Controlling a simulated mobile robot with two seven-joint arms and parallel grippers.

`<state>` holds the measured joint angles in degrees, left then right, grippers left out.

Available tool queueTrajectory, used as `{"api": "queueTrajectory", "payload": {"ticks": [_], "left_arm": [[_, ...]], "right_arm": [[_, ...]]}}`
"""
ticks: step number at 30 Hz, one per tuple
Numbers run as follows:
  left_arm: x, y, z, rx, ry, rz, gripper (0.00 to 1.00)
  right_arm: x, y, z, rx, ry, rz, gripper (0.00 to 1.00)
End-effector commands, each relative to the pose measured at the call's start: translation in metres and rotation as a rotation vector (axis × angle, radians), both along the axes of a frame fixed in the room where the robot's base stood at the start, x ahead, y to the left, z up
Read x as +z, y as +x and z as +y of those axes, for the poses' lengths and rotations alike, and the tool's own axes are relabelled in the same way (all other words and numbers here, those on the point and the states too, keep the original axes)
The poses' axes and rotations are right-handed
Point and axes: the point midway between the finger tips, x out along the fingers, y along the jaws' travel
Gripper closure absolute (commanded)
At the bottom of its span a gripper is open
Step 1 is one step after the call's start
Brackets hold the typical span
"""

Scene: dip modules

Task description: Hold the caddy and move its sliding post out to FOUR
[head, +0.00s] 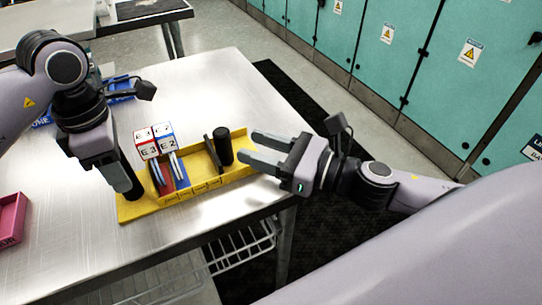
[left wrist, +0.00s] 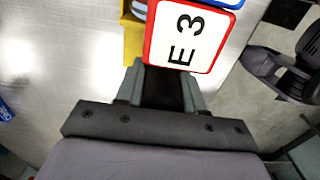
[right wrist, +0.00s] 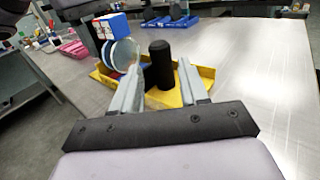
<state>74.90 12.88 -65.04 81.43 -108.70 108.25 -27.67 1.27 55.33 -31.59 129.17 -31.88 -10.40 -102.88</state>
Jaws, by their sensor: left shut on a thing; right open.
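The yellow caddy (head: 149,208) lies on the metal table, with small labels on its front edge too fine to read. My left gripper (head: 124,188) is shut on the black upright grip (head: 131,184) at the caddy's left end; the left wrist view shows dark material (left wrist: 162,88) between the fingers. A black cylinder post (head: 222,146) stands near the caddy's right end, beside a thin dark upright plate (head: 212,153). My right gripper (head: 252,147) is open and empty, just right of that post. In the right wrist view the post (right wrist: 161,66) shows ahead, between the finger lines.
Two labelled modules, E3 (head: 146,146) and E2 (head: 166,142), stand in the caddy's left part. A pink bin (head: 10,218) is at the table's left edge and blue bins (head: 122,84) are behind. Bare table lies behind the caddy.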

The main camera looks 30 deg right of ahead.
Motion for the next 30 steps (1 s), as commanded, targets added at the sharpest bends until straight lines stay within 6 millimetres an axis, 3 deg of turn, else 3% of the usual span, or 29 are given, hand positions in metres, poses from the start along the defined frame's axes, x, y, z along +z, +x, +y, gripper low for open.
{"api": "queueTrajectory", "payload": {"ticks": [18,30], "left_arm": [[0.000,0.000,0.000,-0.001,-0.001,0.000,1.00],[0.000,0.000,0.000,-0.001,-0.001,0.000,1.00]], "right_arm": [[-0.001,-0.038,-0.030,-0.001,0.001,0.003,0.56],[0.000,-0.052,-0.042,-0.001,-0.001,0.001,0.56]]}}
